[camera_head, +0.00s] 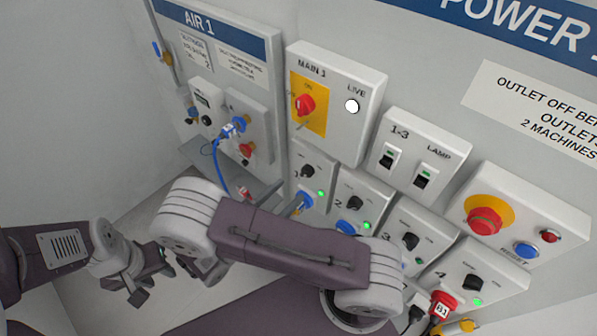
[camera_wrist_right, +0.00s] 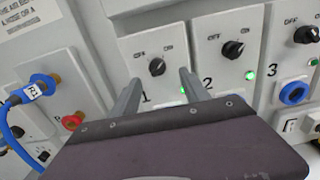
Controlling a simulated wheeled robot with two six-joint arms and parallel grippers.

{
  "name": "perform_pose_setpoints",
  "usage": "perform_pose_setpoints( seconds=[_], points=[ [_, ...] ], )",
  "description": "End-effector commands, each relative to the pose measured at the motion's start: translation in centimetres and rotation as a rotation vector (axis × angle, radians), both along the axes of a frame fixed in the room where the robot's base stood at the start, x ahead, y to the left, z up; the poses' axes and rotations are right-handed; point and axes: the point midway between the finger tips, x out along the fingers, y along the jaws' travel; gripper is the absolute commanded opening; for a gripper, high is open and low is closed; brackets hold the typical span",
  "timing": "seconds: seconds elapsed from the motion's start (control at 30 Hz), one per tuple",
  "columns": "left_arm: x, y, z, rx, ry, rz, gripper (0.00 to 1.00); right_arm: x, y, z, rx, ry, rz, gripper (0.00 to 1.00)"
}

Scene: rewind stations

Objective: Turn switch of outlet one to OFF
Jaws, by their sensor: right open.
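The outlet one box (camera_head: 325,164) has a black rotary switch (camera_head: 307,172) with a lit green lamp beside it. In the right wrist view this switch (camera_wrist_right: 157,67) sits between OFF at left and ON at right, and the lamp (camera_wrist_right: 183,90) is lit. The switch's exact angle is hard to read. My right gripper (camera_wrist_right: 160,78) is open and empty, with its fingertips below and to either side of the switch, apart from it.
The outlet two box (camera_wrist_right: 232,50) stands right beside outlet one. A blue plug (camera_head: 303,201) is below the outlet one switch. MAIN 1 (camera_head: 345,75) is above. The air panel (camera_head: 250,125) with a blue hose (camera_head: 219,160) is at left. A red emergency button (camera_head: 484,221) is at right.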

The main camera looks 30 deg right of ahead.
Motion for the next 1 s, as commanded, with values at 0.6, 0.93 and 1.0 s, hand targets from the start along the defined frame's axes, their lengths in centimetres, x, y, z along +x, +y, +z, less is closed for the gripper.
perform_pose_setpoints(
  seconds=[0.6,0.93,1.0],
  points=[
    [0.0,0.0,2.4,0.000,-0.001,0.000,0.36,2.5,-6.3,0.0,0.002,0.001,-0.002,0.54],
    [0.0,0.0,2.4,0.000,-0.001,0.000,0.36,2.5,-6.2,0.0,0.002,0.001,-0.002,0.00],
    [0.0,0.0,2.4,0.000,-0.001,0.000,0.36,2.5,-6.2,0.0,0.001,0.004,-0.002,0.00]
  ],
)
